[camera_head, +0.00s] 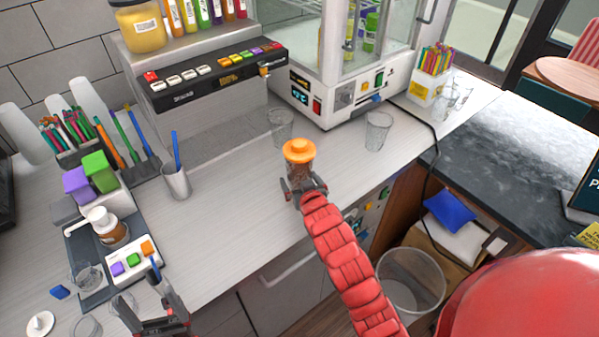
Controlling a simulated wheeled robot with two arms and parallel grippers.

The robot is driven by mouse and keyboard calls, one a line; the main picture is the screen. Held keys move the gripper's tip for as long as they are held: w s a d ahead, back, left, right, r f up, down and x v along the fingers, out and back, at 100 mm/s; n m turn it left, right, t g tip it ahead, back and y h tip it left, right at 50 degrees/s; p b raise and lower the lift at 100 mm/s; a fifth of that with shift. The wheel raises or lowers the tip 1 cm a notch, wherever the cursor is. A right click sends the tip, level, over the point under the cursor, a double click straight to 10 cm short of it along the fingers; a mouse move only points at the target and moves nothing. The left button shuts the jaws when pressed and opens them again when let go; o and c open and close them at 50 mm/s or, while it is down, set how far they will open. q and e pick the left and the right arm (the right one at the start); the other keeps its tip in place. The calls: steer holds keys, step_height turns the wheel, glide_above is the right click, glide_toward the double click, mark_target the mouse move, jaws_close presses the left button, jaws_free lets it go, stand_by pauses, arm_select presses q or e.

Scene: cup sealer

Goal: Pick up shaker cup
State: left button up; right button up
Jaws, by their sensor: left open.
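The shaker cup (299,153) has an orange lid and a clear, brownish body. It is upright over the middle of the counter, with its lower part partly hidden. My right gripper (302,183), on the red arm from the lower right, is at the cup's lower part, with a finger showing on each side. I cannot tell whether the fingers press on it or whether its base touches the counter. My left gripper (152,300) is open and empty at the bottom left, away from the shaker cup, near the counter's front edge.
Clear cups (281,124) and (378,130) stand behind the shaker cup, before the glass-sided machine (340,95). A metal cup with a blue stick (176,181) is to the left. A pump bottle (104,225) and small clear cups crowd the left. The counter (235,215) between is free.

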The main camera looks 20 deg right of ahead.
mark_target(300, 172)
jaws_close()
stand_by(0.3)
stand_by(0.3)
steer(key=shift+r+b, duration=0.45)
steer(key=shift+r, duration=0.1)
step_height(300, 172, up, 2)
steer(key=shift+r+b, duration=0.1)
steer(key=shift+b, duration=0.75)
steer(key=s, duration=0.1)
steer(key=s+b, duration=0.1)
steer(key=shift+s+a+r, duration=0.1)
steer(key=shift+s+a, duration=0.25)
steer(key=shift+s, duration=0.05)
steer(key=s+a+r+p, duration=0.1)
steer(key=s+a+p, duration=0.2)
steer(key=s+p, duration=0.9)
steer(key=shift+s+r+p, duration=0.3)
steer(key=shift+s, duration=0.1)
